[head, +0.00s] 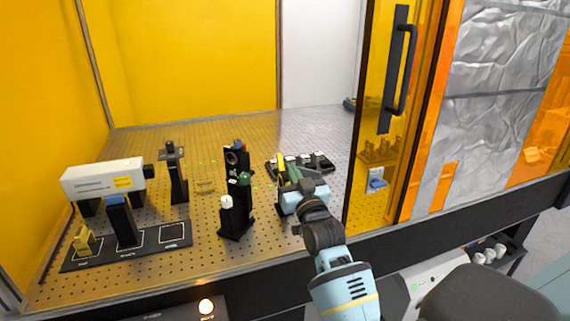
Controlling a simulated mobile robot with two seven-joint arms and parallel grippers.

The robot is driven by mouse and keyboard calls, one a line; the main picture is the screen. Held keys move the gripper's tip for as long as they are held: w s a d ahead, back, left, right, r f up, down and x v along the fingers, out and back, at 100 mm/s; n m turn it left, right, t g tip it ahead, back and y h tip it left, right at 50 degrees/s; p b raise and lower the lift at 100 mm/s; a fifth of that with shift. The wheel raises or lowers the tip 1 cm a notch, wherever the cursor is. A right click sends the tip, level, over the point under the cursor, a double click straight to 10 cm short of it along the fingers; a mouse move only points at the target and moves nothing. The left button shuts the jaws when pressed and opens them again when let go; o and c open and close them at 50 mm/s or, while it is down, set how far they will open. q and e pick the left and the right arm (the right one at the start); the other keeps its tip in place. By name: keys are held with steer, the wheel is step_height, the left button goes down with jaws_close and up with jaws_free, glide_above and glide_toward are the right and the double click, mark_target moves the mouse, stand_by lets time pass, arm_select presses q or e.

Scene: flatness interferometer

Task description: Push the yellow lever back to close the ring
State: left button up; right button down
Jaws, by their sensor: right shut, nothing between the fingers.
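A small yellow lever (281,164) stands up from a dark mount (284,208) near the middle of the perforated table. My right gripper (294,178) is at this mount, just right of the lever, and is shut with nothing in it. The gripper body covers much of the mount, so the ring does not show clearly. I cannot tell whether the gripper touches the lever. My left gripper is not in view.
Black posts with optics (236,205) stand left of the mount. A white laser box (104,180) and a black tray (125,247) are farther left. A dark rack (316,163) lies behind my gripper. An orange door with a black handle (387,90) stands to the right.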

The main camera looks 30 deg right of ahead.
mark_target(284, 173)
steer(key=x, duration=0.2)
steer(key=f+x, duration=0.1)
steer(key=x, duration=0.2)
steer(key=shift+w, duration=0.1)
steer(key=shift+w+d+f, duration=0.1)
steer(key=shift+w+f, duration=0.25)
steer(key=shift+w, duration=0.2)
steer(key=shift+w+d+f, duration=0.15)
steer(key=shift+w+f, duration=0.2)
steer(key=shift+w, duration=0.15)
